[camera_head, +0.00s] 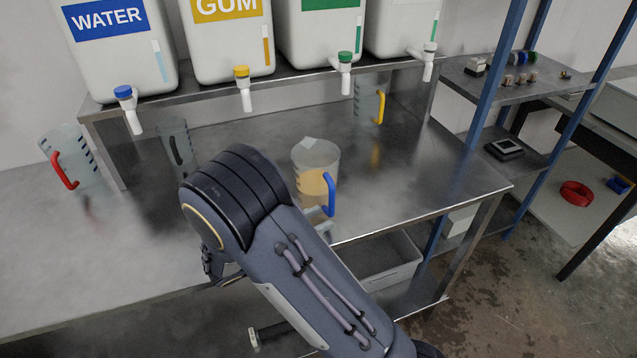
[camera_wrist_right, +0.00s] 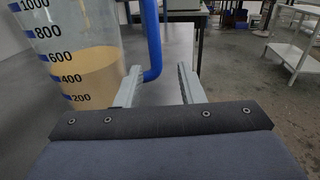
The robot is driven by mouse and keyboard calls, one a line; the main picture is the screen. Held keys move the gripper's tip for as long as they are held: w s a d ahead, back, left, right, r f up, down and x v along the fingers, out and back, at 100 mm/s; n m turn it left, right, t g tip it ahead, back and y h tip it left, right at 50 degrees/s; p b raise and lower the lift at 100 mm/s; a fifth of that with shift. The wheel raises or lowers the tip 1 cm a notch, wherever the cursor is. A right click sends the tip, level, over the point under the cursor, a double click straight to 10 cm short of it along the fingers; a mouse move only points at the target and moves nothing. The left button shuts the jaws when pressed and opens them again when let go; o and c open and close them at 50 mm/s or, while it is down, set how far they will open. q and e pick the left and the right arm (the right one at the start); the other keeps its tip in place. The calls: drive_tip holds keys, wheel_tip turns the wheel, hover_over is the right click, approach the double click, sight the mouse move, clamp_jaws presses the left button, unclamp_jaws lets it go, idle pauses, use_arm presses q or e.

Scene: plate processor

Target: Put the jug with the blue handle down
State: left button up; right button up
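The jug with the blue handle (camera_head: 314,158) stands upright on the steel bench, partly filled with yellow-orange liquid. It also shows at the left of the right wrist view (camera_wrist_right: 75,65), with blue volume marks. Its blue handle (camera_head: 330,195) faces right and towards me. My right gripper (camera_head: 318,229) is at the handle's lower part. In the right wrist view, the right gripper (camera_wrist_right: 160,88) is open, its two fingers apart on either side of the blue handle (camera_wrist_right: 152,45), with a visible gap at the right finger. My arm hides part of the bench. My left gripper is not in view.
Jugs with a red handle (camera_head: 68,160), a dark handle (camera_head: 177,147) and a yellow handle (camera_head: 369,98) stand on the bench. Several dispensers with taps, including WATER (camera_head: 115,45) and GUM (camera_head: 230,40), stand on the raised shelf. Bench (camera_head: 430,180) right of the jug is clear.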

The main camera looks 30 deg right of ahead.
sight(328, 213)
drive_tip(key=d, duration=0.4)
drive_tip(key=shift+w+d+p, duration=0.1)
drive_tip(key=shift+d+p, duration=0.15)
drive_tip(key=shift+p, duration=0.05)
clamp_jaws()
